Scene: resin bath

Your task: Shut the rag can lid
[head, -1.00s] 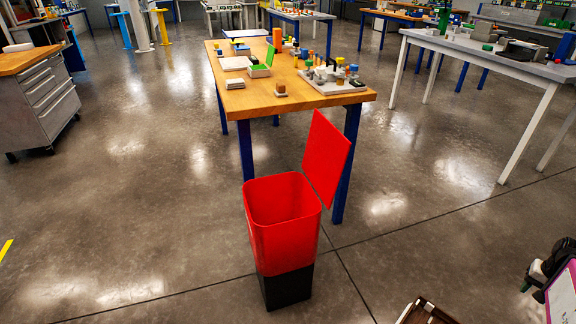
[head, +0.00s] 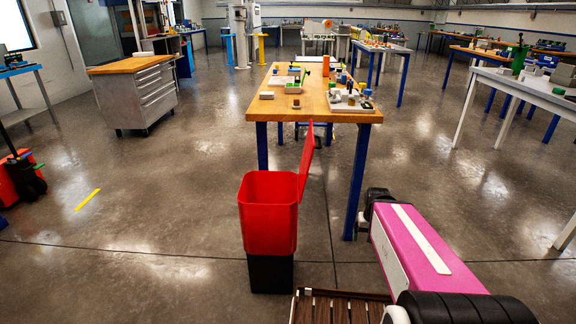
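The rag can (head: 268,215) stands on the floor in front of the wooden table. Its upper part is red and its base is black. The can's red lid (head: 306,160) is open, standing up from the right rim and seen nearly edge-on. Part of the can's open mouth shows. My pink and white arm reaches in from the lower right, with a dark part at its far end close to the table's right front leg. I cannot make out my gripper's fingers in the head view.
The wooden table (head: 290,103) with blue legs stands just behind the can and holds trays and small parts. A slatted brown surface (head: 335,308) lies at the bottom edge. A grey drawer cabinet (head: 148,98) stands far left. The floor left of the can is open.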

